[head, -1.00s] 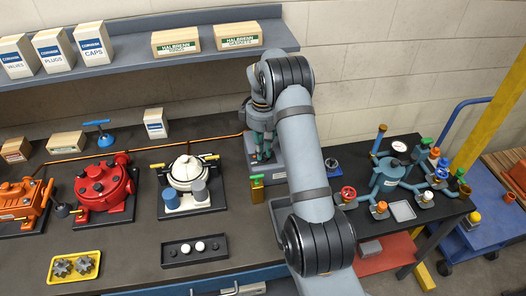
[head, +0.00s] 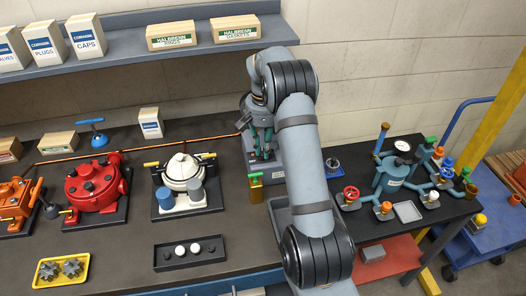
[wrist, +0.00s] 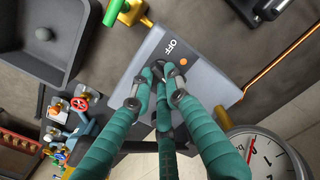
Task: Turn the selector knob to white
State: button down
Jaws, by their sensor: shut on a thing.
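The selector knob (wrist: 158,70) is a small dark knob on a grey panel (wrist: 209,80). An OFF label (wrist: 171,46) and an orange dot (wrist: 183,62) sit beside it in the wrist view. My gripper (wrist: 160,86) has teal, jointed fingers shut around the knob. They hide most of it, so I cannot tell which way it points. No white mark is clear in view. In the head view my gripper (head: 262,152) reaches down onto the same grey box (head: 266,172) at the back of the bench.
A brass valve with a green handle (head: 255,180) stands close to the panel's front left. A pressure gauge (wrist: 268,158) is near the fingers at lower right in the wrist view. A valve assembly (head: 393,178) stands to the right. An orange pipe (head: 180,143) runs along the back.

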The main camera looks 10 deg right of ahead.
jog(key=m+b, duration=0.2)
jog(key=m, duration=0.4)
jog(key=shift+s, duration=0.15)
jog(key=shift+m+b, duration=0.3)
jog(key=shift+m, duration=0.1)
jog(key=c, duration=1.8)
grip_release()
jog(key=shift+o, duration=0.6)
notch_tip(320, 180, up, 12)
